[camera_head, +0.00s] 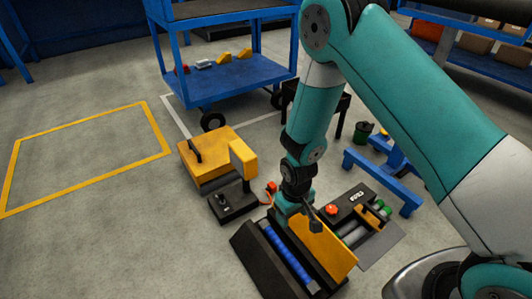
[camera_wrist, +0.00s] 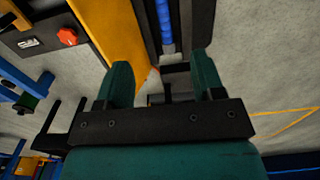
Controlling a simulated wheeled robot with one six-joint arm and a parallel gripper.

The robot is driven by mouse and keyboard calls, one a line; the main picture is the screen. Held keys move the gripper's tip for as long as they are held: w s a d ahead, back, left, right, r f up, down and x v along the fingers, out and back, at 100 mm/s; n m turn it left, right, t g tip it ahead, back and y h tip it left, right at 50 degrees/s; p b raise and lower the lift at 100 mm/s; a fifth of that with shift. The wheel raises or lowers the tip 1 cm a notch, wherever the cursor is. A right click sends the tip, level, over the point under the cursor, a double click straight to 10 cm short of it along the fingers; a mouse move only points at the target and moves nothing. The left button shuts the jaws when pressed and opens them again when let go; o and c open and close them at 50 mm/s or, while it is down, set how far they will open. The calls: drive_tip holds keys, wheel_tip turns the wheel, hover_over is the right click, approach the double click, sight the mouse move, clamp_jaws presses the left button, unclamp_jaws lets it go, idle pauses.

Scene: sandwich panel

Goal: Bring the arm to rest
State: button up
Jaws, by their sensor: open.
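My teal arm reaches down from the upper right in the head view. My gripper (camera_head: 313,222) is low over a black fixture with a yellow panel (camera_head: 325,248) on its right side and a blue roller strip (camera_head: 283,258) on its left. In the wrist view my gripper (camera_wrist: 163,76) has its two teal fingers spread apart with nothing held between them. The yellow panel (camera_wrist: 112,30) runs behind the left finger, and the blue strip (camera_wrist: 165,25) lies beyond the gap. I cannot tell whether the fingers touch the fixture.
A black box with a red button (camera_head: 332,209) stands right of the fixture. A yellow machine (camera_head: 207,165) and a black control box (camera_head: 233,203) stand to its left. A blue cart (camera_head: 232,78) is behind, and a blue stand (camera_head: 385,180) is at right. Floor at left is clear.

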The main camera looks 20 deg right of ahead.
drive_tip(key=s+a+r+y+p, duration=0.1)
drive_tip(key=s+a+r+p, duration=0.1)
drive_tip(key=r, duration=1.1)
drive_tip(key=s+a+r+y+p, duration=0.2)
drive_tip(key=a+r, duration=0.1)
drive_tip(key=r, duration=0.9)
drive_tip(key=s+r+n+y+p, duration=0.1)
drive_tip(key=s+r+n+p, duration=0.25)
drive_tip(key=s+r, duration=1.25)
wheel_tip(320, 180, up, 39)
drive_tip(key=w+p, duration=0.1)
drive_tip(key=p, duration=3.6)
drive_tip(key=shift+w+d, duration=0.2)
drive_tip(key=shift+w, duration=0.1)
